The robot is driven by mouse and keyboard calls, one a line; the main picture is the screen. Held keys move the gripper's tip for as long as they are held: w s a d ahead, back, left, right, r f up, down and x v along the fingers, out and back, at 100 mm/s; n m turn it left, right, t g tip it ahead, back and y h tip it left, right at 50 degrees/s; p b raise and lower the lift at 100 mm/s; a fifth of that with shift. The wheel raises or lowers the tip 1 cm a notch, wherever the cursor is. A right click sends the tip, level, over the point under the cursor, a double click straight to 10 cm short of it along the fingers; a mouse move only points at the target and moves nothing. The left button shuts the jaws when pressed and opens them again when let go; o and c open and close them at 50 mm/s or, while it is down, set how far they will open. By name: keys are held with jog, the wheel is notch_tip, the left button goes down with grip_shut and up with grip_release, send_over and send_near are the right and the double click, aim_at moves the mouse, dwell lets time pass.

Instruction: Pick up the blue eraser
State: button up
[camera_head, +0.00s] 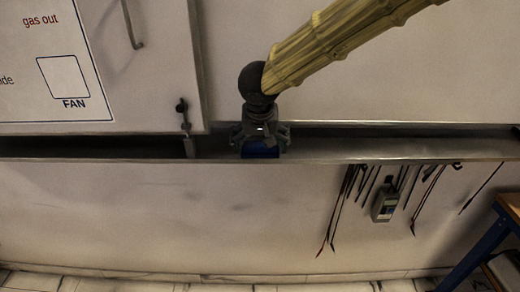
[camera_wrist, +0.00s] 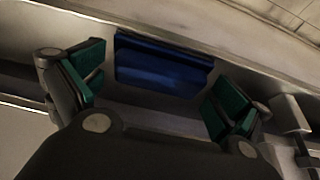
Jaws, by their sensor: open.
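The blue eraser (camera_wrist: 160,66) lies on the narrow metal ledge, seen in the wrist view between and a little beyond the two green-padded fingers. In the head view its blue face (camera_head: 261,149) shows just below my gripper (camera_head: 260,140), at the ledge. My gripper (camera_wrist: 155,95) is open, with one finger to each side of the eraser. A gap shows between each finger and the eraser in the wrist view. Part of the eraser is hidden by my gripper in the head view.
The long metal ledge (camera_head: 380,148) runs along the wall under a white board. A latch (camera_head: 185,115) stands left of my gripper. Several dark cables and a handheld meter (camera_head: 386,204) hang below the ledge at right. A blue-legged table (camera_head: 480,245) stands at far right.

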aim_at(260, 141)
jog(key=shift+w+f, duration=0.1)
jog(key=shift+f, duration=0.2)
jog(key=c, duration=0.7)
jog(key=shift+r, duration=0.1)
jog(key=shift+r, duration=1.8)
jog(key=s, duration=0.5)
jog(key=s+d+b, duration=0.1)
jog(key=s, duration=0.4)
jog(key=s+d+r+b, duration=0.1)
jog(key=s, duration=0.5)
jog(key=shift+r, duration=0.1)
